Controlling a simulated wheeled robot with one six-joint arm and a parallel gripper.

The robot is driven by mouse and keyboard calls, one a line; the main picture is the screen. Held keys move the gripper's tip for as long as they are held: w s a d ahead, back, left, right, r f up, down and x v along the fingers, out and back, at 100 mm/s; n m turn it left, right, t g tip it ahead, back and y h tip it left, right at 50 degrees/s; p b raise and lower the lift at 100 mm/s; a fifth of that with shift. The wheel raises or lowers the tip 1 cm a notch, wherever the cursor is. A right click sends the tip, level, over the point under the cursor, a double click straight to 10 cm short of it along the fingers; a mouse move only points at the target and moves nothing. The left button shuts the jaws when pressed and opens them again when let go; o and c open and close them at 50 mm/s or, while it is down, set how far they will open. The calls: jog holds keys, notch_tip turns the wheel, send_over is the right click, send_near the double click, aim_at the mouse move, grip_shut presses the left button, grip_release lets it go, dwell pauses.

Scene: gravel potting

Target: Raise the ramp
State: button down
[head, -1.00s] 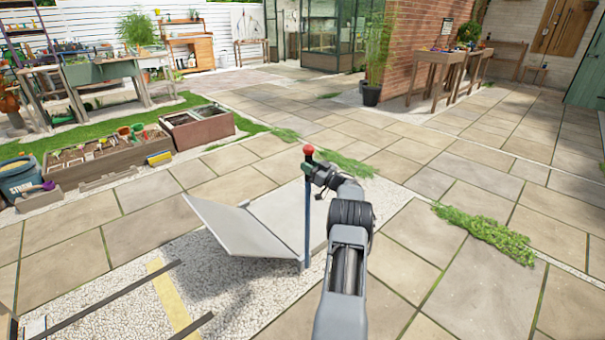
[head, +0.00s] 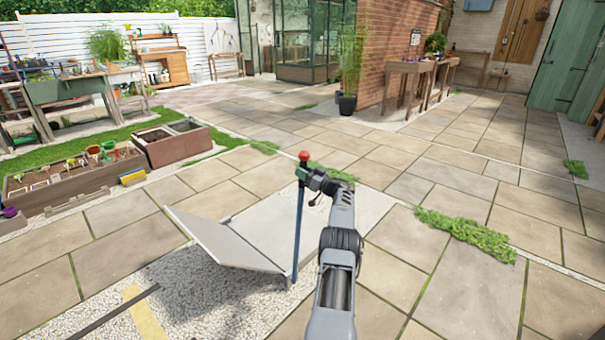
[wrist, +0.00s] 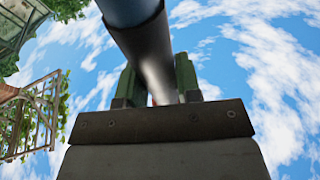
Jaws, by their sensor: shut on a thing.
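The ramp (head: 222,238) is a pale grey plate in the head view. It is tilted, with its left end raised above the gravel and its lower edge near the foot of a lever. The lever (head: 297,235) is a dark blue pole with a red knob, leaning slightly right at the top. My gripper (head: 303,174) is shut on the lever just below the knob. In the wrist view, the lever's dark shaft (wrist: 145,52) passes between the green fingers of my gripper (wrist: 158,82). The fingertips are partly hidden behind the shaft.
A pale flat slab (head: 262,222) lies behind the ramp. A yellow strip (head: 142,312) and a dark rail (head: 112,312) lie on the gravel at front left. Planter boxes (head: 178,147) stand at back left. The paving to the right is clear apart from low plants (head: 465,232).

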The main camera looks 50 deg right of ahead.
jog(key=shift+w+a, duration=0.1)
jog(key=shift+w, duration=0.05)
jog(key=c, duration=0.8)
grip_release()
jog(key=shift+s+d+f+p, duration=0.1)
jog(key=shift+s+d+p, duration=0.2)
jog(key=shift+s, duration=0.35)
jog(key=p+v, duration=0.3)
jog(key=v, duration=0.9)
jog(key=shift+s, duration=0.35)
jog(key=shift+f, duration=0.1)
